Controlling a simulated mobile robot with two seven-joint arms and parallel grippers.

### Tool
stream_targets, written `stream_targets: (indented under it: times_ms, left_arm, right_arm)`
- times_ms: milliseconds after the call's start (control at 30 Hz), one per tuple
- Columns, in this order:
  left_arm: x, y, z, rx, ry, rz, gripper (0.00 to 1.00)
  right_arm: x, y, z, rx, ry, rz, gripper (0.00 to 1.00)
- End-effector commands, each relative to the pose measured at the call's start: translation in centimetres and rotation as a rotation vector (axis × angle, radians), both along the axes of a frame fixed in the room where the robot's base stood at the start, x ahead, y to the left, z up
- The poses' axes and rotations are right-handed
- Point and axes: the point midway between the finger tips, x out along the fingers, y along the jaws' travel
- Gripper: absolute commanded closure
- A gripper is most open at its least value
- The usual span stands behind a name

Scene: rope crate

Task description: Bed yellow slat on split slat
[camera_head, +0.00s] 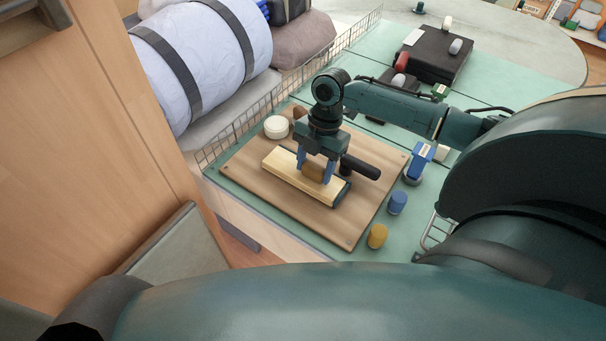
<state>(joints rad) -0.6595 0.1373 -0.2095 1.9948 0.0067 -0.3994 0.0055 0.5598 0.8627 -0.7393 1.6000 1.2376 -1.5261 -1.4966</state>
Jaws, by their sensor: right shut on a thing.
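A long pale-yellow slat (282,174) lies at a slant over the wooden board (245,147), with a dark strip at its right end. My right gripper (314,173) points down over its middle. Its two blue fingers are shut on a small ochre-brown piece (313,172), which is at or just above the slat; I cannot tell whether they touch. The gripper hides part of the slat, and I cannot make out which piece is the split one. My left gripper is out of view.
A dark cylindrical handle (361,167) lies right behind the slat. A round white container (276,127) stands on the board's back left. A blue cylinder (397,202) and a yellow one (377,236) stand right of the board. A wire fence (233,142) edges the back left.

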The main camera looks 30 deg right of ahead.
Motion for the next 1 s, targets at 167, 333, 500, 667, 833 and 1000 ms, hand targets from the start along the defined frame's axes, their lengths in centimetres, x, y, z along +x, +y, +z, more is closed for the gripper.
stream_targets:
  times_ms: [167,333,500,667,833,1000]
  left_arm:
    - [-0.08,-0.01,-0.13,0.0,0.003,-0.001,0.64]
    - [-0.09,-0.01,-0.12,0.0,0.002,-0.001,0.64]
    - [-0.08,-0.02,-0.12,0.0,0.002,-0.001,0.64]
    - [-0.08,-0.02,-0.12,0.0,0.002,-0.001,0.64]
    - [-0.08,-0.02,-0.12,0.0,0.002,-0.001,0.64]
    - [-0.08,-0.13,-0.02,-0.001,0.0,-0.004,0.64]
  right_arm:
    - [-0.02,0.01,-0.1,0.0,0.001,0.0,0.75]
    - [-0.03,0.01,-0.11,0.0,0.001,0.0,0.32]
    - [-0.02,0.0,-0.09,0.0,0.001,0.0,0.2]
    - [-0.04,-0.01,-0.12,-0.001,0.002,0.0,0.2]
    - [-0.04,-0.01,-0.1,-0.001,0.002,0.0,0.2]
    - [-0.03,-0.01,-0.08,0.0,0.001,0.0,0.2]
